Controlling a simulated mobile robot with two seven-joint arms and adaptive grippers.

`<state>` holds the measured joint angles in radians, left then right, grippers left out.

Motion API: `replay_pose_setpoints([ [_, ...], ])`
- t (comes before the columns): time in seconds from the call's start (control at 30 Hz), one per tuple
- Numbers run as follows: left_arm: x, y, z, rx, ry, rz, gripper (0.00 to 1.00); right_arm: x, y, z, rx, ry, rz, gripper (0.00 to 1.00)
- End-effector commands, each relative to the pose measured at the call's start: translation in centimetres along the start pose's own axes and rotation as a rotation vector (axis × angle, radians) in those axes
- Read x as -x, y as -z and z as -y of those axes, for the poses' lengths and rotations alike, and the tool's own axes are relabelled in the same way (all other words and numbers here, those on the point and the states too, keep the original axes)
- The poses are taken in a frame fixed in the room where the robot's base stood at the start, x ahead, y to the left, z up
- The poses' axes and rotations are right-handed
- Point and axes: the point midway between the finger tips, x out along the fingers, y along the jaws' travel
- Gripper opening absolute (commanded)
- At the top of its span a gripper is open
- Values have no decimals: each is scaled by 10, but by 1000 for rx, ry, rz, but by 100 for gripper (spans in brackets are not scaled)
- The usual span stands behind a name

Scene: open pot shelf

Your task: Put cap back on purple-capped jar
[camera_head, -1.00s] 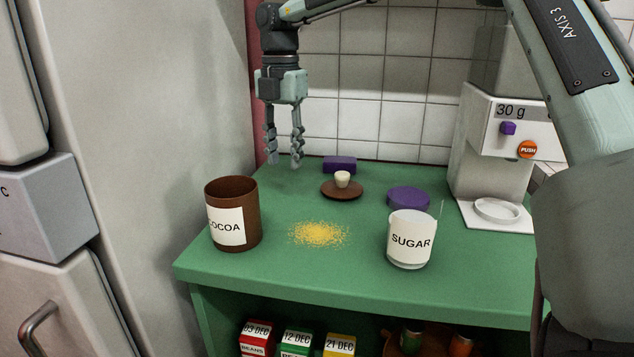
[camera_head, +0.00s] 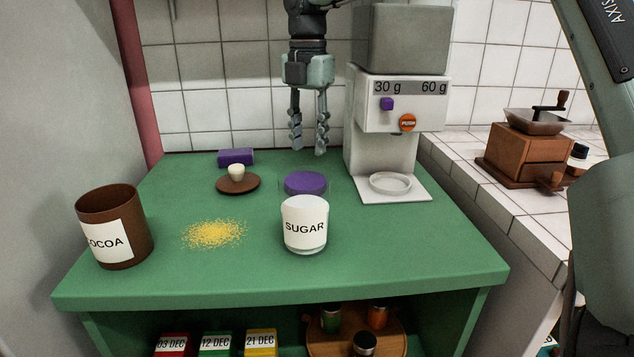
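The white jar labelled SUGAR (camera_head: 305,228) stands upright and uncapped on the green shelf top. A round purple cap (camera_head: 305,183) lies flat just behind it, its front edge partly hidden by the jar. My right gripper (camera_head: 308,152) hangs fingers down above and behind the cap, apart from it. Its two fingers are spread with nothing between them. My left gripper is not in view.
The brown COCOA jar (camera_head: 115,226) stands open at left, with a brown knobbed lid (camera_head: 238,184), yellow grains (camera_head: 214,233) and purple block (camera_head: 236,157) nearby. A dispenser (camera_head: 398,150) stands right of my gripper. A grinder (camera_head: 531,155) sits on the tiled counter.

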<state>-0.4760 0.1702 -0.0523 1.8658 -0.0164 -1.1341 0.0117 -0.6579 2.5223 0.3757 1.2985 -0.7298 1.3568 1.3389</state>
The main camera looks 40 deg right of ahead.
Motion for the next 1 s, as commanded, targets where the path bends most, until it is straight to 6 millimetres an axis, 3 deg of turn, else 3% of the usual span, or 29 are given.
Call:
replay_pose_setpoints([
  [0.03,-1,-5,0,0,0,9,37,0,0,0,0,0,0,37],
  [0.17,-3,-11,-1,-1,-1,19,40,0,0,0,0,0,0,53],
  [0.53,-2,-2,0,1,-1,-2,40,-27,0,-1,-1,0,0,98],
  [0.77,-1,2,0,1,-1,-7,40,-28,0,-1,-1,1,0,98],
  [0.87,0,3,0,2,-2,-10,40,-37,1,-3,0,3,-3,98],
  [1.0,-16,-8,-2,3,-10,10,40,-59,2,-8,0,4,-3,98],
])
